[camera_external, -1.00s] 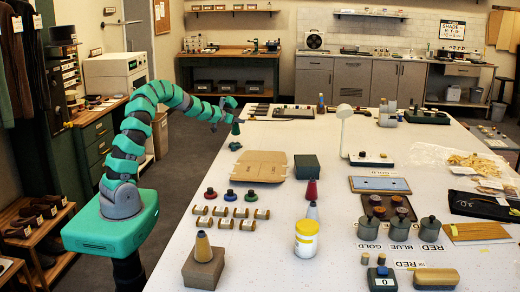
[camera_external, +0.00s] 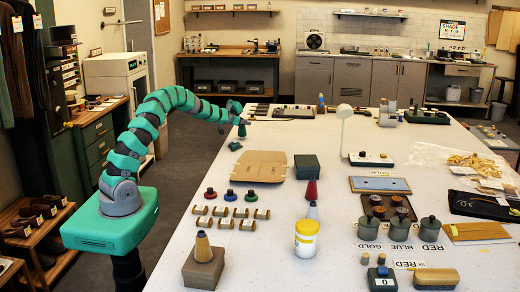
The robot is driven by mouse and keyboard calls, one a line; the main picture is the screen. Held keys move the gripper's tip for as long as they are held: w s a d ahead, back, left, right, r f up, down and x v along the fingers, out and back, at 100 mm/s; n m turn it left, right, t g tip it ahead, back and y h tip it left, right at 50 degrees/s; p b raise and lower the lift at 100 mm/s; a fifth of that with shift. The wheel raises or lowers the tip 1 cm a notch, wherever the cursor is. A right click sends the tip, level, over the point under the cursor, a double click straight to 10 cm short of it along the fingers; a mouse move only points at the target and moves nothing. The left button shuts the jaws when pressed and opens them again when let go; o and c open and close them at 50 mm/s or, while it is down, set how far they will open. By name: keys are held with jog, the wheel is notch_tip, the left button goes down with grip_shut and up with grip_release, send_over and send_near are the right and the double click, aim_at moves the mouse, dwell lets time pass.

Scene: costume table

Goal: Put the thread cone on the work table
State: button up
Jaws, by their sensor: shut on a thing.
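My gripper (camera_external: 238,113) is at the end of the outstretched arm, near the far left part of the white work table (camera_external: 270,210). It is shut on a small dark green thread cone (camera_external: 242,130), which hangs below it, roughly upright. The cone appears over or close to the table's left edge. I cannot tell whether its base touches the table. The fingers are small and partly hidden at this distance.
A tan cone (camera_external: 203,246) stands on a box, and a red cone (camera_external: 312,190) stands mid-table. Several spools, a cardboard piece (camera_external: 258,167) and a dark box (camera_external: 306,166) lie nearer. A small dark item (camera_external: 235,146) lies near the left edge. Bare table lies right of the gripper.

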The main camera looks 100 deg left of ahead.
jog(key=shift+f, duration=0.75)
jog(key=shift+f, duration=0.1)
jog(key=o, duration=1)
jog(key=shift+s+d+r, duration=0.25)
jog(key=shift+s+r, duration=0.05)
jog(key=b+v, duration=0.1)
jog(key=v, duration=1)
jog(key=shift+b, duration=0.35)
jog(key=shift+d+f, duration=0.1)
jog(key=shift+d, duration=0.05)
